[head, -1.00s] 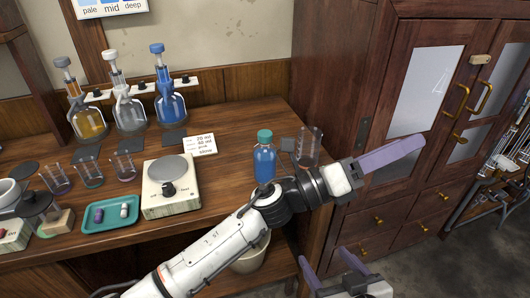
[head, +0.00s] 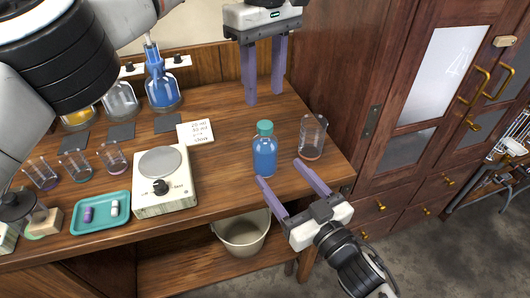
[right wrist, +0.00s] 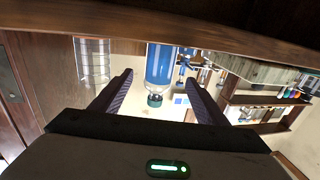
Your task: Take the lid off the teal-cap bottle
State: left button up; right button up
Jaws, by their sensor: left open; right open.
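The teal-cap bottle (head: 265,155) holds blue liquid and stands upright near the front right of the bench, its teal lid (head: 265,128) on. My right gripper (head: 281,170) is open, with its purple fingers pointing at the bottle from the front right. In the right wrist view the bottle (right wrist: 160,65) appears upside down between and beyond the two fingers (right wrist: 160,88), with no contact visible. My left gripper (head: 264,84) is open and empty. It hangs fingers down above the back right of the bench, behind the bottle.
A clear beaker (head: 312,138) stands just right of the bottle. A hotplate (head: 162,180) and a teal tray (head: 101,213) are to the left. A paper card (head: 195,132) lies behind. A bucket (head: 243,230) sits on the lower shelf. A cabinet (head: 400,110) bounds the right side.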

aim_at(265, 124)
jog(key=x, duration=0.9)
jog(key=shift+s, duration=0.1)
grip_shut()
pick_arm(q)
jog(key=n, duration=0.8)
jog(key=shift+f+n, duration=0.1)
jog(key=shift+n, duration=0.3)
pick_arm(e)
jog(key=shift+d, duration=0.1)
pick_arm(q)
jog(key=shift+f, duration=4)
jog(key=shift+c, duration=0.3)
